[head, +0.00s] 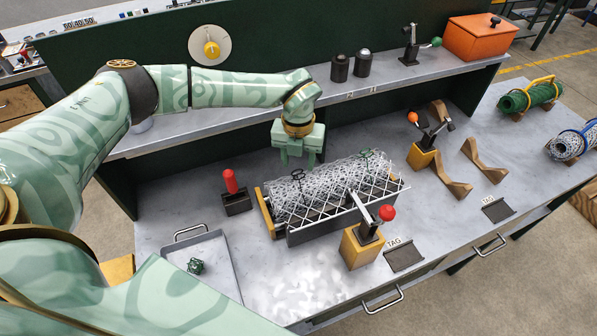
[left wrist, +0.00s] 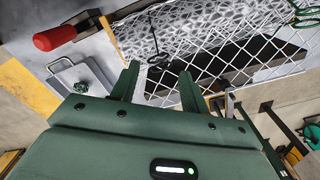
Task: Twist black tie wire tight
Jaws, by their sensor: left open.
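A roll of silver chain-link mesh (head: 335,187) lies in a cradle on the bench. The black tie wire (head: 298,175) stands up with small loops near the roll's left end. It also shows in the left wrist view (left wrist: 159,60), just beyond the fingertips. Whether its ends are twisted is too small to tell. A green tie wire (head: 366,155) sits near the roll's right end. My left gripper (head: 298,160) points down above the roll's left part, close to the black wire. Its fingers (left wrist: 158,72) are open with nothing between them. My right gripper is not in view.
A red-handled tool (head: 230,182) stands in a holder left of the roll. A toggle clamp with a red knob (head: 387,212) stands at the roll's front. A tray (head: 225,262) holds a small green bundle (head: 195,266). The bench front is mostly clear.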

